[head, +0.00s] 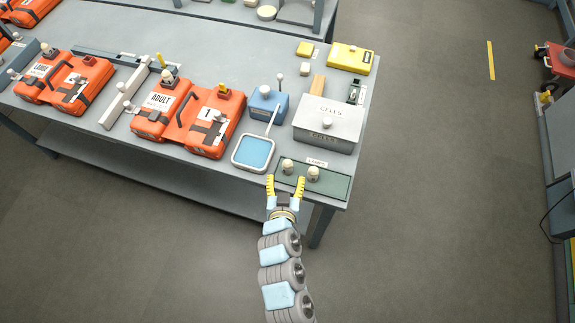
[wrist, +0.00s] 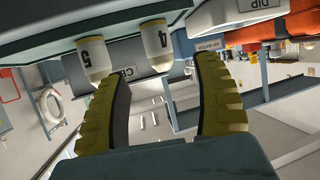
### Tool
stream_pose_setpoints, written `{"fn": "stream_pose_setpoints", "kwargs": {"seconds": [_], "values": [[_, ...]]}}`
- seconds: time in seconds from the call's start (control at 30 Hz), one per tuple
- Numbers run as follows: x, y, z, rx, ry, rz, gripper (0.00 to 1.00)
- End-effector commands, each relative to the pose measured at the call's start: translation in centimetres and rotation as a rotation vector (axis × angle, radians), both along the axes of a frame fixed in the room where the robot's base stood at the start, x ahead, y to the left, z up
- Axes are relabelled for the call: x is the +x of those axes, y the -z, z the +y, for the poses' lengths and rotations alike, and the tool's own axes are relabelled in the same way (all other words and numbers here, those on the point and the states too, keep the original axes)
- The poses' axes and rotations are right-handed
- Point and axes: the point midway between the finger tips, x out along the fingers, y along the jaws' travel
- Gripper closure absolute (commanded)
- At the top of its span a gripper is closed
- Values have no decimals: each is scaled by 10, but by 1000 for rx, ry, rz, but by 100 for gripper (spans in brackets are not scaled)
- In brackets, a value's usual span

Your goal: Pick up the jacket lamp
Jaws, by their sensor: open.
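Two small white lamps stand on a green tray (head: 338,185) labelled LAMPS at the table's front right corner. The left lamp (head: 288,165) appears in the wrist view as the lamp marked 4 (wrist: 157,45); the right lamp (head: 314,174) appears there as the lamp marked 5 (wrist: 95,58). The wrist view is upside down. My gripper (head: 285,181) is open and empty at the tray's front edge, its yellow fingers pointing at the left lamp. In the wrist view, lamp 4 shows between the fingertips (wrist: 164,72), and lamp 5 lies outside them. I see no contact.
A grey CELLS box (head: 328,128) stands behind the tray. Orange jackets (head: 215,110) marked ADULT lie farther left. Open floor is in front of the table.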

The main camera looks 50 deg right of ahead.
Motion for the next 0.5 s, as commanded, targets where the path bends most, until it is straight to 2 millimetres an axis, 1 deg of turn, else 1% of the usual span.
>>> {"fn": "stream_pose_setpoints", "kwargs": {"seconds": [0.1,0.37,0.5], "values": [[7,5,-9,0,1,3,33],[12,9,-14,1,1,3,33],[17,10,-22,0,2,1,33]]}}
